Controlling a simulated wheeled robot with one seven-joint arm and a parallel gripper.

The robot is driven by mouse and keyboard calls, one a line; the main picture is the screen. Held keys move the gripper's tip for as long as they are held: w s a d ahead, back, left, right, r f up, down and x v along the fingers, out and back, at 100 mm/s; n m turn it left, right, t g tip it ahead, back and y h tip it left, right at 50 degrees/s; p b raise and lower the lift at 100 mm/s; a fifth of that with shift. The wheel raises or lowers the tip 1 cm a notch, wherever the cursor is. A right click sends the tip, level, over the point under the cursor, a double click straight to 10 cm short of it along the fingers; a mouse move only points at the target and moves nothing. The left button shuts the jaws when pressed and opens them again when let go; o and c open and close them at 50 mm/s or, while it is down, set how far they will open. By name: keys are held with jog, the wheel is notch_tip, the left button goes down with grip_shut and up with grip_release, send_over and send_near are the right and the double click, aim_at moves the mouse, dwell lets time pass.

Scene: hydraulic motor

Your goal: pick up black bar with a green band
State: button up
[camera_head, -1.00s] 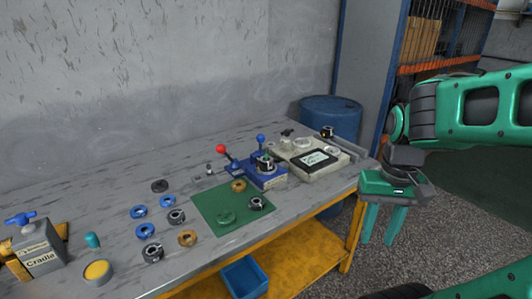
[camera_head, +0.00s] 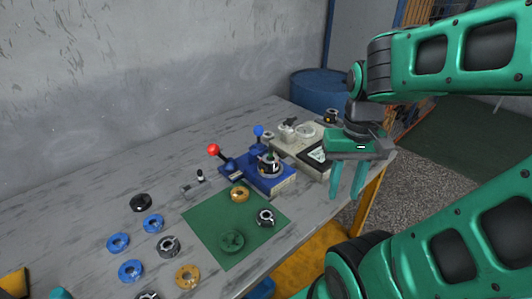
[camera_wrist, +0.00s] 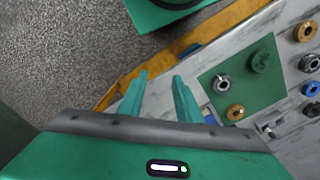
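I cannot clearly make out the black bar with a green band. A small dark upright part with a hint of green (camera_head: 271,156) stands in the round holder on the blue fixture (camera_head: 264,181), but it is too small to be sure of. My gripper (camera_head: 347,194) is open and empty, pointing down near the table's right front edge, to the right of the blue fixture. In the wrist view my gripper's two fingers (camera_wrist: 160,88) are apart with nothing between them.
A green mat (camera_head: 215,225) holds a black ring (camera_head: 265,218), a brass ring (camera_head: 240,194) and a green part (camera_head: 231,241). Several blue, black and brass rings lie left of it. A beige device (camera_head: 288,147) stands behind my gripper. A blue barrel (camera_head: 316,90) is beyond the table.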

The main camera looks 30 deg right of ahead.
jog(key=shift+o, duration=0.5)
jog(key=n, duration=2.9)
send_near(271, 151)
jog(key=shift+w+r, duration=0.15)
jog(key=shift+r, duration=0.1)
jog(key=shift+w+a+f, duration=0.1)
jog(key=shift+w+f, duration=0.05)
jog(key=shift+f, duration=0.05)
jog(key=f, duration=1)
jog(key=shift+d+f, duration=0.2)
grip_shut()
